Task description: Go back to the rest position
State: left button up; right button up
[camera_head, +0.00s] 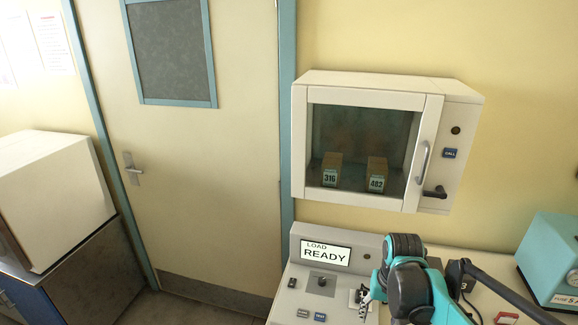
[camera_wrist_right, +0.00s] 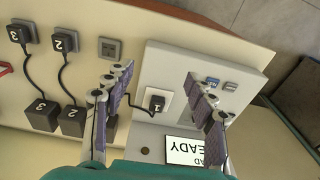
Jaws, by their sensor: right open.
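My right gripper (camera_head: 368,298) is low in the head view, over the right part of the grey control panel (camera_head: 298,276). In the right wrist view its two fingers (camera_wrist_right: 160,78) are spread apart with nothing between the tips. Beyond them a black plug marked 1 (camera_wrist_right: 156,103) sits on a white plate of the panel, apart from the fingers as far as I can tell. The panel display (camera_head: 325,253) reads LOAD READY. My left gripper is in neither view.
A white wall incubator (camera_head: 369,98) is closed, with boxes 316 (camera_head: 331,171) and 482 (camera_head: 377,175) behind its glass. Plugs 2 (camera_wrist_right: 65,42) and 3 (camera_wrist_right: 18,35) have black cables. A teal device (camera_head: 552,258) stands at right; a door (camera_head: 200,170) is left.

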jog(key=s+a+f+n+t+b, duration=0.1)
jog(key=s+a+f+t+b, duration=0.1)
jog(key=s, duration=0.4)
jog(key=s+a+f+n+t+b, duration=0.1)
jog(key=s+a+t+b, duration=0.1)
jog(key=s, duration=0.4)
jog(key=shift+a+f+n+t+b, duration=0.35)
jog(key=shift+t+b, duration=0.45)
jog(key=shift+t, duration=0.3)
